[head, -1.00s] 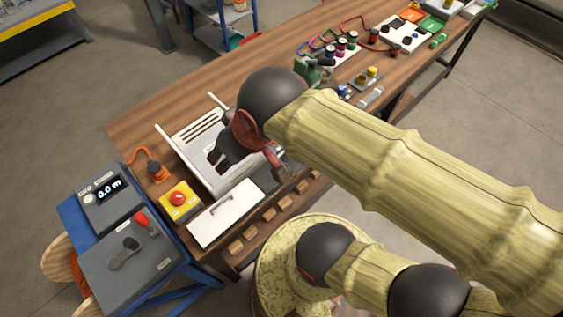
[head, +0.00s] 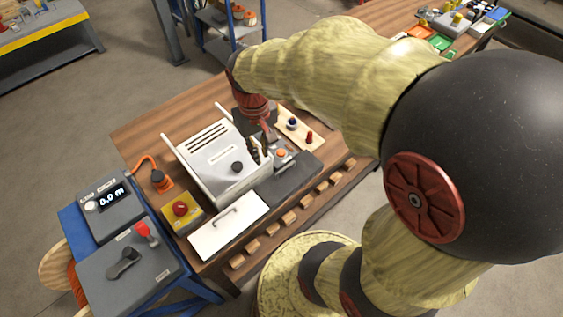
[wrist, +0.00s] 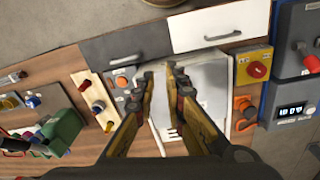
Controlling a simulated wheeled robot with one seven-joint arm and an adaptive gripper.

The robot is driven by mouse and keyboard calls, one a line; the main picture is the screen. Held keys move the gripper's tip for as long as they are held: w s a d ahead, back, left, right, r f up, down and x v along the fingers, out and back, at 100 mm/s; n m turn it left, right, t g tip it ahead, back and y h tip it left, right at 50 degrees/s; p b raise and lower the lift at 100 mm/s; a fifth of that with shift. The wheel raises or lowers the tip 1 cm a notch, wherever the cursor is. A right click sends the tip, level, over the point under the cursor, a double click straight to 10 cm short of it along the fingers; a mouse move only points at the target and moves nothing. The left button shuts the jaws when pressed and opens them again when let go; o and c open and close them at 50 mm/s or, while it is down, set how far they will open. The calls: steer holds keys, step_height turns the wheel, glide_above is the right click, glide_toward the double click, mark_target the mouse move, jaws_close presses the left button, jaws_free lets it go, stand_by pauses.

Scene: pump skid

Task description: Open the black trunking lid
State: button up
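The black trunking lid (head: 285,183) is a dark grey flat panel with a bar handle, lying closed along the bench's front edge. It also shows at the top of the wrist view (wrist: 125,42), with its handle near the lid's lower edge. My gripper (head: 260,156) is above the bench, over the right side of a white box and behind the lid. In the wrist view my gripper (wrist: 160,72) has its two fingers apart with a narrow gap. Nothing is seen between them, and they do not appear to touch the handle.
A white lid with a handle (head: 228,226) lies beside the black one. The white slotted box (head: 205,165) stands behind both. A pale board with knobs (wrist: 97,98) is near the lid.

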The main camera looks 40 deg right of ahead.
mark_target(281, 165)
steer(key=w+d+f+g, duration=0.1)
steer(key=d+f, duration=0.2)
steer(key=w+d+f+g, duration=0.1)
steer(key=d+f, duration=0.2)
steer(key=f, duration=0.1)
steer(key=w+d+f+g, duration=0.1)
steer(key=w+d+f, duration=0.1)
steer(key=d+f, duration=0.1)
steer(key=shift+w+f+y+b, duration=0.1)
steer(key=shift+f+y+b, duration=0.3)
steer(key=shift+f, duration=0.05)
jaws_close()
steer(key=f+b, duration=0.1)
steer(key=f, duration=0.2)
steer(key=d+f+n+b, duration=0.1)
steer(key=f, duration=0.2)
steer(key=d+f+n+g+b, duration=0.1)
steer(key=f, duration=0.2)
steer(key=shift+s+d+f, duration=0.1)
steer(key=shift+s+d, duration=0.1)
steer(key=shift+d, duration=0.05)
